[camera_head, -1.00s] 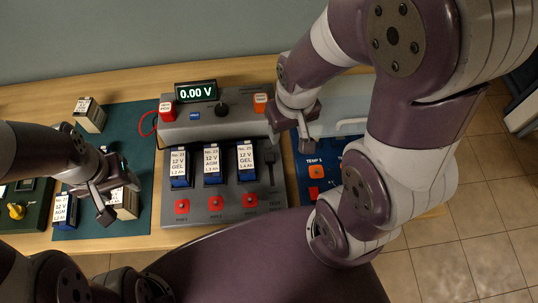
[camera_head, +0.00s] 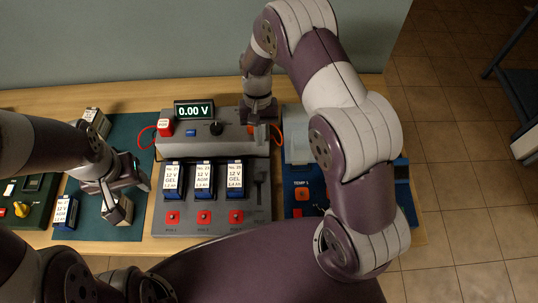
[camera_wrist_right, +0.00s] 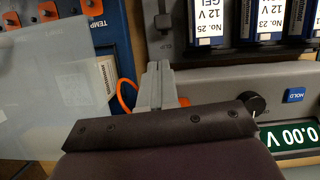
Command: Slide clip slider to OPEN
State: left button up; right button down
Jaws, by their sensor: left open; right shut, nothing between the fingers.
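The clip slider (camera_head: 259,181) is a dark vertical slot and knob on the grey tester (camera_head: 262,215), right of the batteries. In the wrist view the slider (camera_wrist_right: 164,22) shows near the top edge, beyond the fingertips. My right gripper (camera_head: 259,121) is shut and empty over the back right of the tester, behind the slider and apart from it. Its closed fingers show in the wrist view (camera_wrist_right: 155,67).
Three labelled batteries (camera_head: 204,180) stand in the tester, with red buttons in front. The display (camera_head: 194,111) reads 0.00 V. A blue unit (camera_head: 300,182) marked TEMP stands to the right, partly under my right arm. A translucent panel (camera_wrist_right: 50,95) is beside the fingers.

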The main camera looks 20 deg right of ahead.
aim_at(259, 178)
jog(key=shift+m, duration=0.4)
jog(key=p+x, duration=0.1)
jog(key=x, duration=0.2)
jog(key=a+p+x, duration=0.1)
jog(key=p+x, duration=0.1)
jog(key=x, duration=0.2)
jog(key=shift+s+a, duration=0.15)
jog(key=shift+s, duration=0.05)
jog(key=shift+s+f, duration=0.25)
jog(key=shift+f, duration=0.4)
jog(key=s, duration=0.2)
jog(key=s+a, duration=0.1)
jog(key=s, duration=0.1)
jog(key=s+p, duration=0.1)
jog(key=s, duration=0.1)
jog(key=shift+a, duration=0.4)
jog(key=shift+w, duration=0.1)
